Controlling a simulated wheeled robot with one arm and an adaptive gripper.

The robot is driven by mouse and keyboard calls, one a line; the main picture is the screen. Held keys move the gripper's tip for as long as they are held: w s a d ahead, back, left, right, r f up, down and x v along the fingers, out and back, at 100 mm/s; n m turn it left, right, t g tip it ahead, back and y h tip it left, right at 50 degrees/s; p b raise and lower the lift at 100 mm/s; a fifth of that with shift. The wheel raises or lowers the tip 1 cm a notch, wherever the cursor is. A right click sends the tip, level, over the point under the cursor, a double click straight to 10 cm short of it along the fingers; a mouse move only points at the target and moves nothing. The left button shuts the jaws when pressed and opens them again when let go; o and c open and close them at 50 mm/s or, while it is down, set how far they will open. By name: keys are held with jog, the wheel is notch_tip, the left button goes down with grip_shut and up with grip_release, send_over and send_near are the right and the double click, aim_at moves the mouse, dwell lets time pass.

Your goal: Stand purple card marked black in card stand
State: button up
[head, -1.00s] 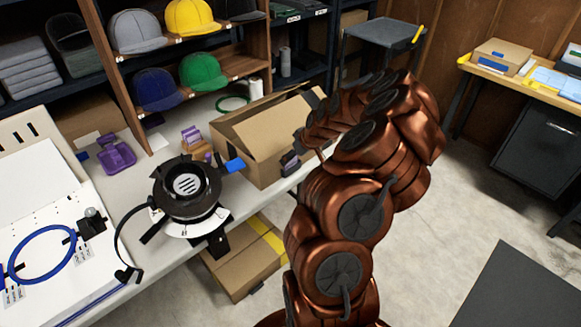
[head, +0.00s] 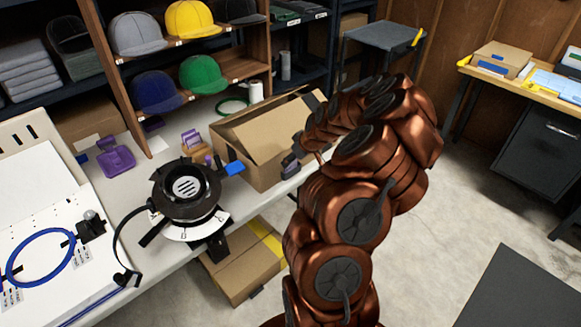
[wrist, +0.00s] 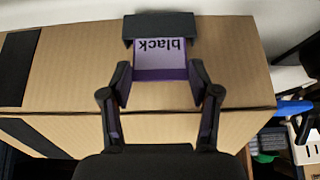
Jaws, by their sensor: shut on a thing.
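My gripper (wrist: 160,85) is shut on a purple card (wrist: 160,60) in the wrist view. The card's pale face reads "black", upside down in this view. A dark block (wrist: 158,25) lies at the card's far edge; I cannot tell what it is. In the head view my gripper (head: 290,165) is small and dark, beside the right end of the cardboard box (head: 262,158). A small tan block with a purple piece (head: 191,138) stands on the table left of the box; I cannot tell whether it is the card stand.
A black round machine (head: 186,188) with a blue tab stands at the table's front. A purple tray (head: 117,160) lies further left. Shelves with caps (head: 190,18) rise behind. The cardboard box fills much of the wrist view. Open floor lies to the right.

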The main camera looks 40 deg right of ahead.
jog(key=shift+r, duration=0.15)
jog(key=shift+r+b, duration=0.6)
jog(key=shift+r, duration=2.25)
jog(key=shift+a, duration=0.1)
